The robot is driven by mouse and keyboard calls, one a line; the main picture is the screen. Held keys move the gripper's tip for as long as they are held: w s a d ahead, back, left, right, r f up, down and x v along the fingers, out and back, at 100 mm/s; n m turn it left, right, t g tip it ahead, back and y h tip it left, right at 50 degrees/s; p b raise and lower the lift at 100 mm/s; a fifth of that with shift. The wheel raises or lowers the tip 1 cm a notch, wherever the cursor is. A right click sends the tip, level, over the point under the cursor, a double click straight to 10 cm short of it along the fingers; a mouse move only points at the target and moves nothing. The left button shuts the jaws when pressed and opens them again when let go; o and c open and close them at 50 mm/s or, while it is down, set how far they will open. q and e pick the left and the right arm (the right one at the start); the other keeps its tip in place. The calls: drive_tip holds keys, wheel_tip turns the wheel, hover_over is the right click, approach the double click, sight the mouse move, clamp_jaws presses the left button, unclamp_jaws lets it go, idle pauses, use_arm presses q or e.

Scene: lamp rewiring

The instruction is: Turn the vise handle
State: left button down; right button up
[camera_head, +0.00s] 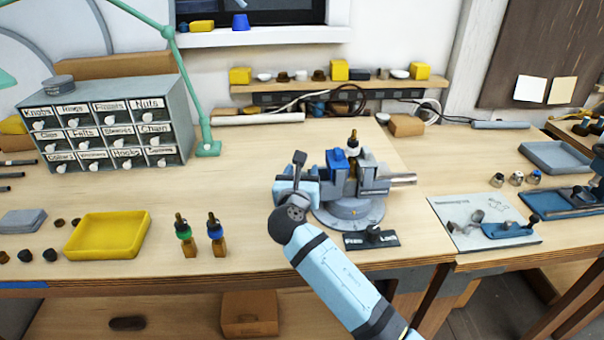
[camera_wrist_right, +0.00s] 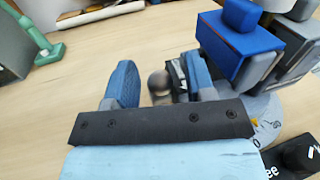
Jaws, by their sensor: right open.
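The grey vise (camera_head: 372,177) stands on a round base on the wooden bench, with blue blocks on its jaws and a dark-tipped bottle-like part (camera_head: 352,143) upright at them. The vise handle (camera_head: 299,159) shows as a grey bar with a round knob at the vise's left side. My right gripper (camera_head: 297,186) is at that side, partly hidden by its own wrist. In the right wrist view its two blue fingers (camera_wrist_right: 161,84) are apart, with the handle's ball end (camera_wrist_right: 158,84) between them; contact cannot be told. My left gripper is out of view.
A dark label plate with a knob (camera_head: 371,238) lies in front of the vise. A grey mat (camera_head: 463,236) with parts lies to the right. The bench behind the bottles is clear.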

clamp_jaws()
drive_tip(key=shift+s+f+t+b, duration=0.1)
drive_tip(key=shift+f+t+b, duration=0.2)
drive_tip(key=shift+b, duration=0.3)
drive_tip(key=shift+s+b, duration=0.15)
drive_tip(key=shift+b, duration=0.2)
drive_tip(key=shift+s+t, duration=0.1)
drive_tip(key=shift+t, duration=0.3)
drive_tip(key=shift+r, duration=0.15)
unclamp_jaws()
